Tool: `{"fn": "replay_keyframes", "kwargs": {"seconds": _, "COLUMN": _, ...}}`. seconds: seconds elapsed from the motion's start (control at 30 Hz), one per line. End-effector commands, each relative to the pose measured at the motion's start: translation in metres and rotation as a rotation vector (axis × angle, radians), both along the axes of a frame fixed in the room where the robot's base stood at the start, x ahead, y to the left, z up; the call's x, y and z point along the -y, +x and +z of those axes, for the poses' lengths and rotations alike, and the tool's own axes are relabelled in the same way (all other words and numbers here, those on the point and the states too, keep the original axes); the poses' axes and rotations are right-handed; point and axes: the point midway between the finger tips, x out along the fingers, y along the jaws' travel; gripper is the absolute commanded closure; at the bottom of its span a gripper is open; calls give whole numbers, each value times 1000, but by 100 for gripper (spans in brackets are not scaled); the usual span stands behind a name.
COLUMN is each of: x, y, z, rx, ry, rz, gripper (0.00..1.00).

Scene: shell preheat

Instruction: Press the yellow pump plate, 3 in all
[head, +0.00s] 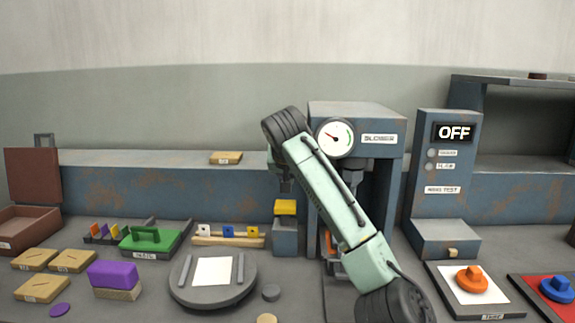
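The yellow pump plate (285,207) sits on top of a grey-blue block in front of the back ledge, left of the machine labelled BLOWER. My gripper (287,187) points down just above the plate. It is small and partly hidden by my arm, so I cannot tell whether its fingers are open or shut. A thin gap seems to show between gripper and plate; contact cannot be made out. A round white gauge (334,138) on the blower (390,120) has its needle pointing to the upper left, away from the green band on the right.
A control box (446,180) at right reads OFF. Orange (470,279) and blue (556,289) knobbed pieces lie at right. My arm crosses before the blower.

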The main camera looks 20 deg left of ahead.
Motion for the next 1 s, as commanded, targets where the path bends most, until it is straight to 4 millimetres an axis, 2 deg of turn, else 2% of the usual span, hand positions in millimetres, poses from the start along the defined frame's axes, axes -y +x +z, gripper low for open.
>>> {"fn": "replay_keyframes", "kwargs": {"seconds": 0.1, "x": 1, "y": 2, "z": -19, "rx": -2, "ry": -1, "rz": -1, "gripper": 100}}
{"fn": "replay_keyframes", "kwargs": {"seconds": 0.3, "x": 0, "y": 2, "z": -38, "rx": -1, "ry": 1, "rz": 0, "gripper": 100}}
{"fn": "replay_keyframes", "kwargs": {"seconds": 0.77, "x": -1, "y": 1, "z": -45, "rx": 0, "ry": 1, "rz": 1, "gripper": 100}}
{"fn": "replay_keyframes", "kwargs": {"seconds": 1.0, "x": -1, "y": 1, "z": -80, "rx": -3, "ry": 1, "rz": 2, "gripper": 100}}
